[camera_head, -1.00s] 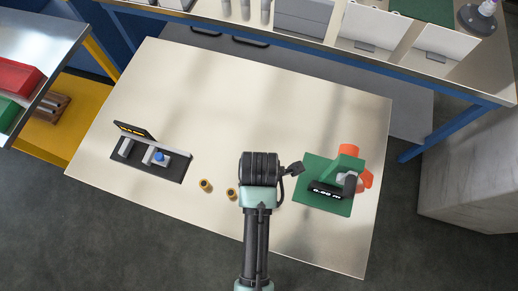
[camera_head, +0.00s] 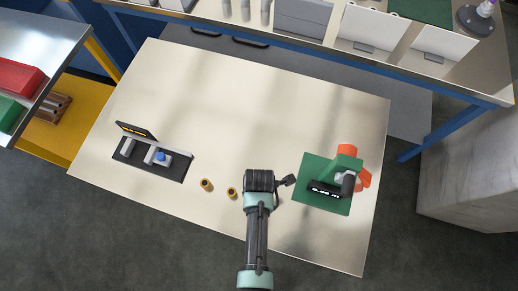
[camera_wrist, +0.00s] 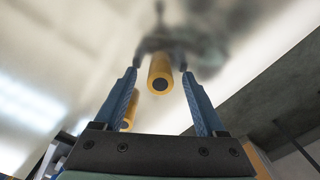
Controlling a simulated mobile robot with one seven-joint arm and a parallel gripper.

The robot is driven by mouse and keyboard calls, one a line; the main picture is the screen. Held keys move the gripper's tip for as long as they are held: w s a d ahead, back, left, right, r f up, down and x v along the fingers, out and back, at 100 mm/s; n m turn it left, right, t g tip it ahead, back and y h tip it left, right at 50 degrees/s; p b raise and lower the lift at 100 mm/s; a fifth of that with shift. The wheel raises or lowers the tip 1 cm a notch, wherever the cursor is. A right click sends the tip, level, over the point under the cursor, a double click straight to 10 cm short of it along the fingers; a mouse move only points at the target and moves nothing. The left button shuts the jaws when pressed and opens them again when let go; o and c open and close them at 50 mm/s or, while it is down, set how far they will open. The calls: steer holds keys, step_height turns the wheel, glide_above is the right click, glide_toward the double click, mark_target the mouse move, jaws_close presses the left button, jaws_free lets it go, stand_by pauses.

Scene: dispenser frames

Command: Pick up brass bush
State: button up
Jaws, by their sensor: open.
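Two small brass bushes stand on the pale table in the head view, one at left (camera_head: 206,185) and one at right (camera_head: 232,193), close to my arm's end. My wrist (camera_head: 259,181) is just right of the right bush and hides the fingers there. In the wrist view my gripper (camera_wrist: 161,68) is open, with two blue fingers apart. One brass bush (camera_wrist: 158,72) shows in the gap between the fingertips, touching neither as far as I can see. The other bush (camera_wrist: 129,115) is partly hidden behind the left finger.
A dark fixture with a blue knob (camera_head: 161,156) stands on the table at left. A green and orange device on a green mat (camera_head: 322,171) stands close to the right of my wrist. The table's middle and back (camera_head: 230,95) are clear.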

steer(key=shift+f, duration=0.2)
steer(key=shift+c, duration=0.3)
jaws_close()
steer(key=shift+r, duration=0.15)
